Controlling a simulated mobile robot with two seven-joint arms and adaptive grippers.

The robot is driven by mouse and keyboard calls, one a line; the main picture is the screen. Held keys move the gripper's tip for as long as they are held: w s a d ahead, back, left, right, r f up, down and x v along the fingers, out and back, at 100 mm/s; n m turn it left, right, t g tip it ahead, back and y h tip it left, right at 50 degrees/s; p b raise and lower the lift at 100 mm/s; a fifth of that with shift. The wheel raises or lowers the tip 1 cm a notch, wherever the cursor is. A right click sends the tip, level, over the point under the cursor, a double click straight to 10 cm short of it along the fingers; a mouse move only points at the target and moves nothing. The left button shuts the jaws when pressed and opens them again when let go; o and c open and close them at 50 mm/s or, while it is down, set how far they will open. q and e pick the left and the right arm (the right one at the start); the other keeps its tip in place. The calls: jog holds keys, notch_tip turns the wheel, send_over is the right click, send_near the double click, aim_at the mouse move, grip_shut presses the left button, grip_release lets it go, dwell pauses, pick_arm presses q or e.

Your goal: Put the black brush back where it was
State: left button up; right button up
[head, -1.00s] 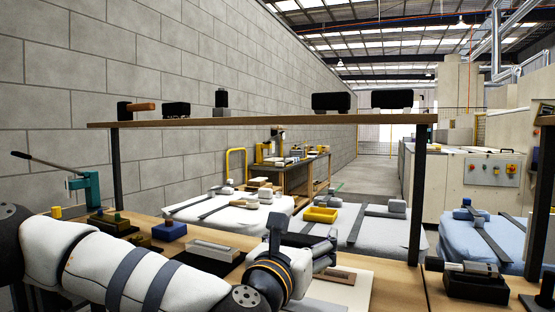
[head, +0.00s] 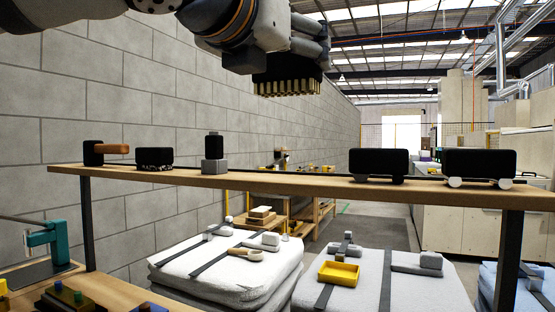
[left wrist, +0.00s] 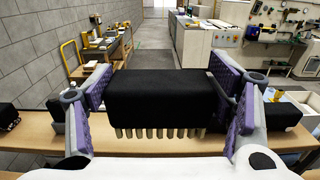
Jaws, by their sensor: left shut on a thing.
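The black brush (head: 287,80) has a black block body and a row of tan bristle tufts pointing down. My left gripper (head: 303,52) is shut on it and holds it upright in the air, above the shelf (head: 280,181) in the head view. In the left wrist view the brush (left wrist: 155,95) lies between the two purple-padded fingers (left wrist: 165,82), bristles downward. The shelf edge (left wrist: 150,145) shows below and behind it. My right gripper is not in view.
On the shelf stand a black block with an orange handle (head: 93,152), a speckle-based black block (head: 155,159), a black piece on a grey block (head: 213,165) and two black boxes (head: 379,162) (head: 479,163). A bare stretch lies mid-shelf. A concrete block wall is at left.

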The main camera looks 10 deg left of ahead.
pick_arm(q)
jog(key=w+f, duration=0.3)
jog(key=w, duration=0.1)
jog(key=w+a+f, duration=0.1)
jog(key=w+f, duration=0.2)
jog(key=w+a+f, duration=0.1)
jog(key=w+f, duration=0.2)
jog(key=w, duration=0.1)
jog(key=shift+w+a+f, duration=0.2)
jog(key=shift+w, duration=0.1)
notch_tip(320, 180, down, 3)
jog(key=shift+w+f, duration=0.1)
jog(key=o, duration=1.2)
jog(key=shift+f, duration=0.15)
